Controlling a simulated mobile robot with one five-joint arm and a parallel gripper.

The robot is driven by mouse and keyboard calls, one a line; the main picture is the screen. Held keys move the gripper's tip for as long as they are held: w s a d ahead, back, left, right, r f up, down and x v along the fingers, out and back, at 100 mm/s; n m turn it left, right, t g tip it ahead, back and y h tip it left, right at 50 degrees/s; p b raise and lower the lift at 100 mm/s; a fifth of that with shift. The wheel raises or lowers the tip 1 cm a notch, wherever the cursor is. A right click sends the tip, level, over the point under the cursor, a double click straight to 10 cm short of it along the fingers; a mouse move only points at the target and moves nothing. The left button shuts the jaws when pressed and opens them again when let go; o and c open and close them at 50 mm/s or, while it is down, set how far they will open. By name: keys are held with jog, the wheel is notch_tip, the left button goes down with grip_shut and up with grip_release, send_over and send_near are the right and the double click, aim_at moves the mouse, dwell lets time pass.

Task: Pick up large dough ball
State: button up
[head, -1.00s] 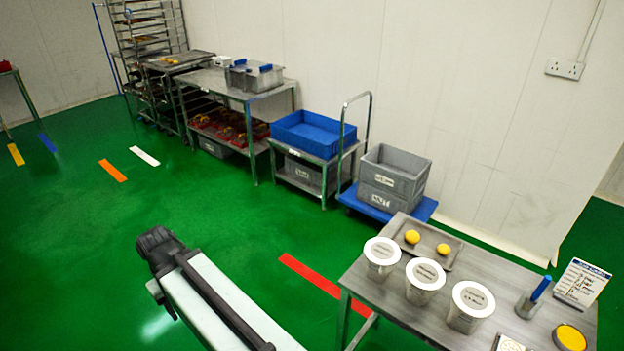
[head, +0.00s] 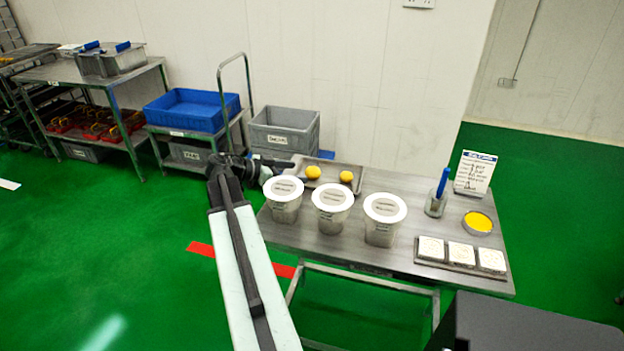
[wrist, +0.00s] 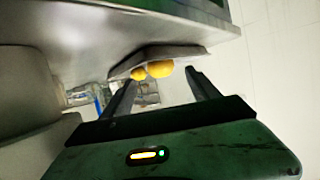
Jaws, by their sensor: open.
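Two yellow dough balls rest on a grey metal tray (head: 338,165) at the back left of the steel table. The left ball (head: 313,172) looks slightly larger than the right ball (head: 346,176). In the wrist view, a bigger-looking ball (wrist: 159,69) partly overlaps a smaller-looking one (wrist: 138,74); the picture looks upside down. My gripper (head: 284,165) is at the tray's left end, behind the left tub, partly hidden. In the wrist view, its two fingers (wrist: 161,78) are apart and empty, with the balls ahead between them.
Three white-lidded tubs (head: 283,209) stand in a row in front of the tray. A blue-handled tool in a holder (head: 435,206), a sign (head: 475,172), a yellow-topped round container (head: 478,222) and white squares (head: 461,253) are to the right. Grey crates (head: 283,130) stand behind.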

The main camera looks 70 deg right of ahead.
aim_at(311, 179)
jog(key=b+x, duration=0.1)
jog(key=x, duration=0.2)
jog(key=b+x, duration=0.1)
jog(key=x, duration=0.3)
jog(key=shift+w+f+b, duration=0.15)
jog(key=shift+f+b, duration=0.1)
jog(key=shift+b, duration=0.1)
jog(key=shift+r, duration=0.1)
jog(key=shift+a, duration=0.15)
jog(key=c, duration=1.5)
